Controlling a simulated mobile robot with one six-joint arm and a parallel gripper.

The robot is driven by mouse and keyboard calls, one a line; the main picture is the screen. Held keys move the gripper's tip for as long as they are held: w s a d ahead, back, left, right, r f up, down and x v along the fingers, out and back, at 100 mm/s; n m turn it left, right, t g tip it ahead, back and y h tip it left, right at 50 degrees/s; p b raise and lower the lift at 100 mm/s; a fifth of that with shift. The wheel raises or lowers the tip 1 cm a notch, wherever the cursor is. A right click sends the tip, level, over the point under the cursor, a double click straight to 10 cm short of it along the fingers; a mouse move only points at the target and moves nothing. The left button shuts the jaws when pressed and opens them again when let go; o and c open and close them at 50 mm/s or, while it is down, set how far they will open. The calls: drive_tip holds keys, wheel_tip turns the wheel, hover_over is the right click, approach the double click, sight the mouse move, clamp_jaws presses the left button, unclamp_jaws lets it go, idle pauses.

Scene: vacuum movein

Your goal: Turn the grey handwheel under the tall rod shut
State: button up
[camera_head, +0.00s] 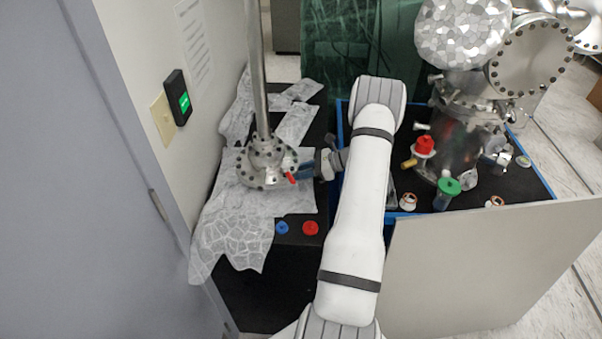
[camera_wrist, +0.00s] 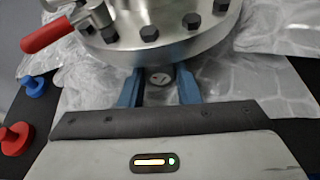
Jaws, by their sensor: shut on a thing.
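The tall rod (camera_head: 258,75) stands upright on a bolted round metal flange (camera_head: 266,163). The flange's rim and bolts fill the top of the wrist view (camera_wrist: 160,45). My gripper (camera_head: 306,171) reaches in from the right, low beside the flange. In the wrist view, its blue fingers (camera_wrist: 160,84) reach under the flange rim, one on each side of a small grey round part, which looks like the grey handwheel (camera_wrist: 160,78). The gripper is shut on it. Much of the handwheel is hidden by the flange and fingers; I cannot make it out in the head view.
A red lever (camera_wrist: 47,35) sticks out from the flange, close to my gripper. A blue knob (camera_head: 282,227) and a red knob (camera_head: 310,228) are on the black surface in front. Crumpled foil (camera_head: 235,225) lies around the flange. A wall stands at left; a steel chamber (camera_head: 470,110) stands at right.

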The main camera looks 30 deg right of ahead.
drive_tip(key=shift+m, duration=0.4)
drive_tip(key=shift+g, duration=0.3)
drive_tip(key=o, duration=0.7)
drive_tip(key=b+v, duration=0.2)
drive_tip(key=v, duration=0.4)
drive_tip(key=shift+s+d, duration=0.1)
drive_tip(key=shift+d, duration=0.35)
drive_tip(key=shift+s+d+r, duration=0.25)
drive_tip(key=shift+d, duration=0.15)
drive_tip(key=shift+o, duration=0.2)
